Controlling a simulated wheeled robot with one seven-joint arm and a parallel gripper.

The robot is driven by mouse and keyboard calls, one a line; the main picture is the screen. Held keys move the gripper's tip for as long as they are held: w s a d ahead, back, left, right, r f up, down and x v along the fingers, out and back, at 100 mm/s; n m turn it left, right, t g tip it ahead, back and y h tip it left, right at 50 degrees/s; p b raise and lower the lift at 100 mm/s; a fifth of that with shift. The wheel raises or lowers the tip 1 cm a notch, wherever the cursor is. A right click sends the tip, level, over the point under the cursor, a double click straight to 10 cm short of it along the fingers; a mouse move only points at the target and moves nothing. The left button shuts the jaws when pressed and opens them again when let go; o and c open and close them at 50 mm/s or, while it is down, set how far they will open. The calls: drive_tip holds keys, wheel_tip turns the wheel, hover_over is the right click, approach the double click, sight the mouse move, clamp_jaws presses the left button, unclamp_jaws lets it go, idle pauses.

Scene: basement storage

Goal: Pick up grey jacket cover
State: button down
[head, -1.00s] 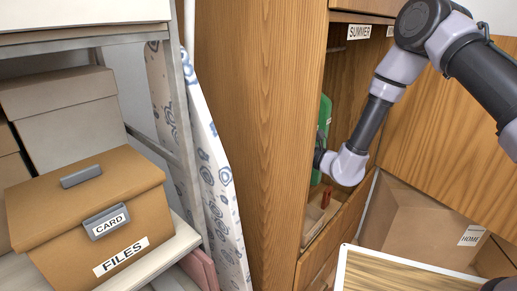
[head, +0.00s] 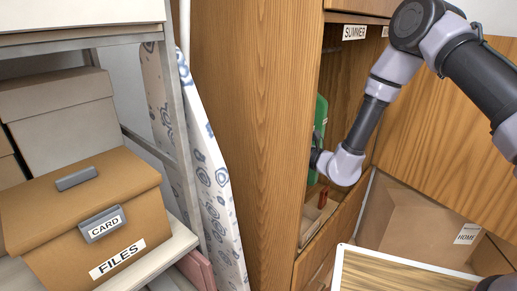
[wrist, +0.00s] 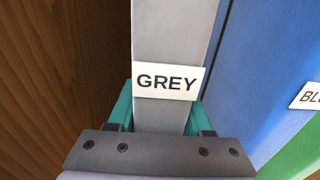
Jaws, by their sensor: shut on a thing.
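The grey jacket cover (wrist: 175,32) hangs upright in the wrist view, with a white label (wrist: 167,81) reading GREY on its front edge. My gripper (wrist: 162,115) has its teal fingers on both sides of the cover just below and behind the label, shut on it. In the head view my arm reaches into the open wardrobe (head: 257,130), and my gripper is mostly hidden there behind the wrist link. The grey cover cannot be made out in the head view.
A blue cover (wrist: 265,70) and a green one (wrist: 298,155) hang close to the right of the grey cover. The wooden wardrobe wall (wrist: 50,80) is on the left. A shelf with a FILES box (head: 85,225) stands left, a cardboard box (head: 415,225) right.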

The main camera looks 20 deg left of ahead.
drive_tip(key=shift+r, duration=0.2)
drive_tip(key=r+v, duration=0.3)
drive_tip(key=v, duration=1.5)
drive_tip(key=shift+r, duration=0.25)
